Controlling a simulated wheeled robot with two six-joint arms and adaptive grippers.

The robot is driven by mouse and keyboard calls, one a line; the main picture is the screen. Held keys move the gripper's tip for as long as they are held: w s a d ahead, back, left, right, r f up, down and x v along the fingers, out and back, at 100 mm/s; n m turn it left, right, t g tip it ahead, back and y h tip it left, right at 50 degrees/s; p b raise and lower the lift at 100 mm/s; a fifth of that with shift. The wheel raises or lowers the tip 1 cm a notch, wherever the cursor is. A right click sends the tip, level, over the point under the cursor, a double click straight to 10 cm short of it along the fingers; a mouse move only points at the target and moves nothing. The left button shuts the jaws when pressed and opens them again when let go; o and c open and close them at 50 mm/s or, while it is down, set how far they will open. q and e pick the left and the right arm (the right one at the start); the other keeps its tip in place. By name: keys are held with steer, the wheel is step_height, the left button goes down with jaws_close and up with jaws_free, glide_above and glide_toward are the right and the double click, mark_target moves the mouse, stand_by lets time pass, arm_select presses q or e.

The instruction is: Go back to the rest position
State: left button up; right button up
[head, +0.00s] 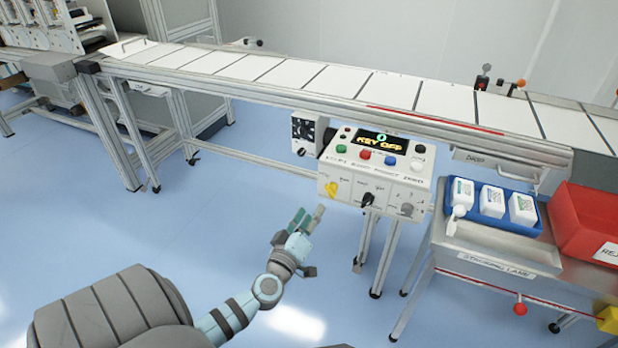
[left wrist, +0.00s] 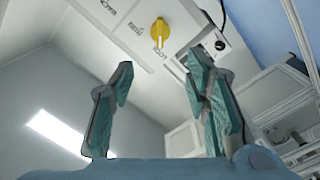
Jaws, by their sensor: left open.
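My left gripper (head: 308,216) is open and empty, in front of and below the white control box (head: 342,163). In the left wrist view its two teal fingers (left wrist: 160,78) stand apart with nothing between them. The yellow key switch (head: 331,189) is on the lower left of the box front, up and to the right of the gripper in the head view. In the left wrist view the yellow switch (left wrist: 160,31) shows beyond the fingertips, apart from them. The box display (head: 382,142) reads "KEY OFF". My right gripper is in neither view.
A long conveyor (head: 270,70) with white panels runs behind the box. At right, a metal table (head: 470,243) holds a blue tray (head: 535,229) with several white bottles, and a red bin (head: 590,215). The blue floor (head: 80,220) is clear at left.

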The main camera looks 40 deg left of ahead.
arm_select(q)
steer(key=shift+s+d, duration=0.2)
steer(key=shift+s, duration=0.25)
